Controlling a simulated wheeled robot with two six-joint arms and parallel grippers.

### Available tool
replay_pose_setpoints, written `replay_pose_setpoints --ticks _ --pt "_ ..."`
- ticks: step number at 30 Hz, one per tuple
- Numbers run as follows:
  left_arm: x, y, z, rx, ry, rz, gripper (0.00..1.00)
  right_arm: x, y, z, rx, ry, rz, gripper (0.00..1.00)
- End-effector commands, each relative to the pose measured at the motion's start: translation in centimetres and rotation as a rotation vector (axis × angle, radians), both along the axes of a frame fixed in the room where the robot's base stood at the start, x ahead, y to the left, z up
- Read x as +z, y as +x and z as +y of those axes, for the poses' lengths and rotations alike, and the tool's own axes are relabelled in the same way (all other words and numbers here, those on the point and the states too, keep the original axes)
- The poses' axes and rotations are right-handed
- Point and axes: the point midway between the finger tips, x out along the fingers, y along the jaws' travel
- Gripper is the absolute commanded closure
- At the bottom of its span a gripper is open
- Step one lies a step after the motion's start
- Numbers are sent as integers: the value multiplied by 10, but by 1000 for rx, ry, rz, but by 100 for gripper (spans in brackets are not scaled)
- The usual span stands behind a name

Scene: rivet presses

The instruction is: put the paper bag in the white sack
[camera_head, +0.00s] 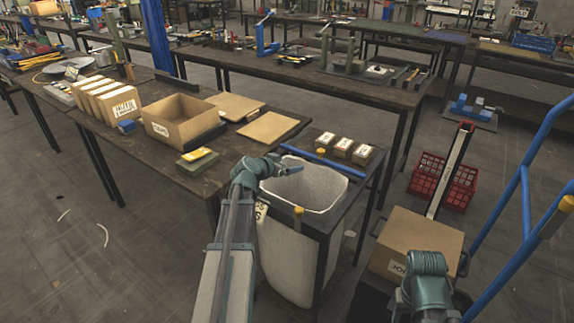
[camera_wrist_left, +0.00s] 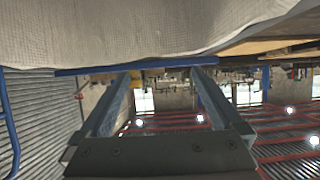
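The white sack (camera_head: 292,250) hangs open-topped in a dark frame at the end of the workbench. My left gripper (camera_head: 290,169) is at the back-left part of its mouth, at rim height. In the left wrist view its two fingers (camera_wrist_left: 155,95) stand apart with nothing between them, and the white sack cloth (camera_wrist_left: 130,35) fills the top. I cannot make out a paper bag for certain. Two flat brown pieces, one farther back (camera_head: 235,106) and one nearer (camera_head: 270,127), lie on the bench. My right arm shows at the lower right, but its gripper fingers are hidden.
An open cardboard box (camera_head: 172,132) and several upright cartons (camera_head: 105,98) stand on the bench. Small boxes (camera_head: 343,148) sit behind the sack. A closed carton (camera_head: 415,243), a red crate (camera_head: 440,183) and a blue rail (camera_head: 527,215) stand to the right.

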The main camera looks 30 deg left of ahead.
Motion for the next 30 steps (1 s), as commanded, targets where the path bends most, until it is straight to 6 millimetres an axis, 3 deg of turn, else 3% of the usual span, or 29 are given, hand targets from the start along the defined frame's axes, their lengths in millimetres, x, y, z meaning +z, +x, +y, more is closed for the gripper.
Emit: replay_pose_setpoints --ticks 8,21,30 --pt "8 -14 0 1 0 0 0 9 0 0 0 0 0 50" --pt "49 -96 6 3 -1 0 0 49 0 0 0 0 0 50" --pt "60 -122 9 0 0 0 0 60 0 0 0 0 0 50"
